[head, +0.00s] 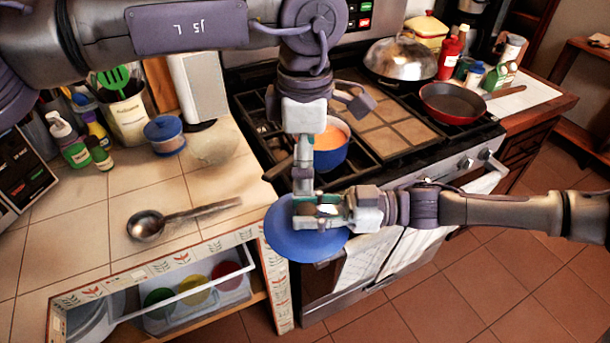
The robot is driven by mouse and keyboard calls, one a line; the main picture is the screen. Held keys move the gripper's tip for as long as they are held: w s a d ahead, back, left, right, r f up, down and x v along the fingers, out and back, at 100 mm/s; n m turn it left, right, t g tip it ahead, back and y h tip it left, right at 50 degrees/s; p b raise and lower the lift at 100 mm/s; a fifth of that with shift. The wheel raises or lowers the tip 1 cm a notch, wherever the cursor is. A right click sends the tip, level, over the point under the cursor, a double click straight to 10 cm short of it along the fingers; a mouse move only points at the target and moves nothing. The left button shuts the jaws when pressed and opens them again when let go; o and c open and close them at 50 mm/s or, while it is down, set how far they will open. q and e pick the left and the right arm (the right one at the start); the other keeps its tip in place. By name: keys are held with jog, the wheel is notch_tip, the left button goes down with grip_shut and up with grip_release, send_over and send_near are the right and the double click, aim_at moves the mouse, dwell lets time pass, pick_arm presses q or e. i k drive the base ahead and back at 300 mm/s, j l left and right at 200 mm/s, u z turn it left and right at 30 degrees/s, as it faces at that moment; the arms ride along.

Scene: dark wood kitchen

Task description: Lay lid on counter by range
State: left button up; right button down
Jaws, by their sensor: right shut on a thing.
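The blue round lid (300,245) hangs in the air in front of the range and beside the counter's right corner. My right gripper (318,210) comes in from the right and is shut on the lid near its top; the fingers hide part of it. My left gripper (303,178) points down just above the right one, between the counter and the blue pot. Its fingers are seen edge-on, so I cannot tell their opening. The blue pot (333,158) of orange food stands uncovered on the range (395,135). The tiled counter (95,245) is left of the range.
A metal ladle (150,226) lies on the counter. A pale bowl (213,148), a blue-lidded jar (165,136) and bottles (70,142) stand behind it. Bare tiles surround the ladle. A red pan (452,103) sits on the range.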

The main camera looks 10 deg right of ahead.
aim_at(140, 188)
jog(key=k+l, duration=0.25)
jog(key=k, duration=0.2)
jog(key=k+l, duration=0.25)
jog(key=k, duration=0.25)
